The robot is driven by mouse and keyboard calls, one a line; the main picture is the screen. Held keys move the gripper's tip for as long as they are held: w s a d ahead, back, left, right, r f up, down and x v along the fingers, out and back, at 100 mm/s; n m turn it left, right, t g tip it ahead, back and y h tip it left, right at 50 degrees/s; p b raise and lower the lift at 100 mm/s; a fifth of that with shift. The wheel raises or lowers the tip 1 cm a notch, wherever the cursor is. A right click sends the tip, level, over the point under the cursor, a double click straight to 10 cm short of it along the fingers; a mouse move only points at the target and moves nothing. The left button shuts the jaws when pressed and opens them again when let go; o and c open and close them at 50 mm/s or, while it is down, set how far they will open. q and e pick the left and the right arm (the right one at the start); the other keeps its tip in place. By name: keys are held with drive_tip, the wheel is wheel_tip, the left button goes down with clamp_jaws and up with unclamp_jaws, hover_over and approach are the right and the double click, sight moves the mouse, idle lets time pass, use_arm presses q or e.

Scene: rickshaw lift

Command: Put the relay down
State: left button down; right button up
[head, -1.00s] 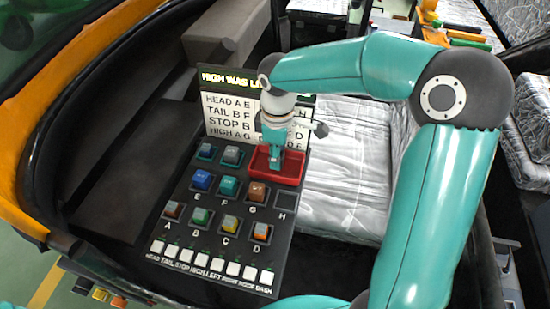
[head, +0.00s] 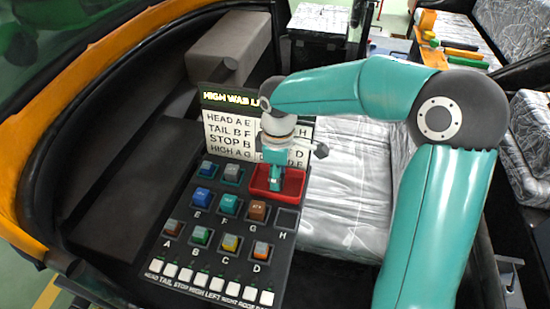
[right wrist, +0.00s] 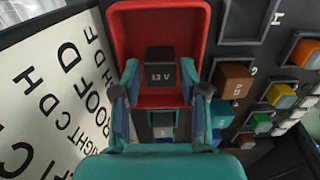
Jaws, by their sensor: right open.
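My right gripper (right wrist: 160,78) is open, with one finger on each side of the relay. In the head view, the right gripper (head: 275,180) reaches down into the red tray (head: 294,192) at the panel's upper right. The relay is hidden behind the gripper there. My left gripper is not in view.
The dark panel (head: 180,226) has several coloured relays in lettered sockets, including a brown relay (head: 257,210) near the tray. Socket H (head: 287,219) looks empty. A white lettered board (head: 229,136) stands behind. A silvery seat (head: 345,190) lies to the right.

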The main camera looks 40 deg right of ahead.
wheel_tip(320, 180, up, 12)
drive_tip(key=shift+f+p, duration=0.25)
drive_tip(key=shift+p, duration=0.1)
drive_tip(key=shift+f, duration=0.1)
idle(0.4)
